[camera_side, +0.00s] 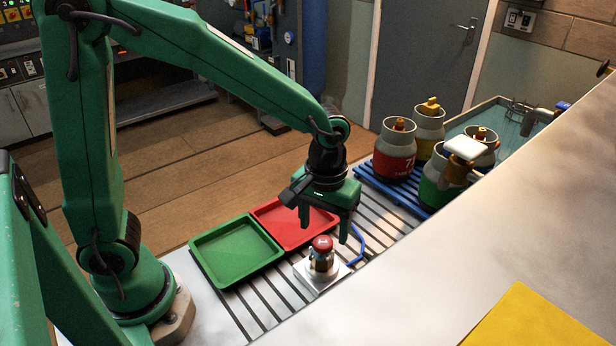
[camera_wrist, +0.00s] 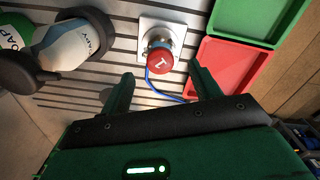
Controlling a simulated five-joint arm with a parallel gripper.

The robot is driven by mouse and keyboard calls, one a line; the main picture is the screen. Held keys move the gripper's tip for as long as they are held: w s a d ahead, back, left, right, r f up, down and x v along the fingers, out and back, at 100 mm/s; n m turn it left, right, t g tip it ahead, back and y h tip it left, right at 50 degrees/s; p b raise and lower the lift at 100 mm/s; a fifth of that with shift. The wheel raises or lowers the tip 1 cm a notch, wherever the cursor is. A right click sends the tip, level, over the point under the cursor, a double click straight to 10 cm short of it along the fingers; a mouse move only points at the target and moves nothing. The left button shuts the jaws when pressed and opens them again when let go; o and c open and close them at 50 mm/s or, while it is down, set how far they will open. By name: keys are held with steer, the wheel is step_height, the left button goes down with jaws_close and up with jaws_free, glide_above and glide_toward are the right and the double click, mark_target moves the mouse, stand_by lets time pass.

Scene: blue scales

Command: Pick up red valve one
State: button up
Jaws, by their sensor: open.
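The red valve, marked 1 on its red cap (camera_wrist: 167,60), sits upright on a white square scale (camera_wrist: 160,28). In the side view the valve (camera_side: 322,250) shows a brass-coloured body under its cap, on the same white scale (camera_side: 321,276). My gripper (camera_side: 324,232) is green, open and empty, just above and behind the valve. In the wrist view the fingertips of my gripper (camera_wrist: 162,78) stand apart on the near side of the valve, one to each side of the cap's line. Nothing is between the fingers, and they do not visibly touch the valve.
A green tray (camera_side: 236,270) and a red tray (camera_side: 325,236) lie left of and behind the scale. Gas canisters (camera_side: 395,165) stand on a blue pallet (camera_side: 367,186) at the right. A blue cable (camera_side: 362,243) runs beside the scale.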

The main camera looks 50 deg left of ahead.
mark_target(323, 242)
steer(key=shift+f, duration=0.2)
steer(key=shift+f, duration=2.5)
jaws_close()
steer(key=shift+r, duration=0.15)
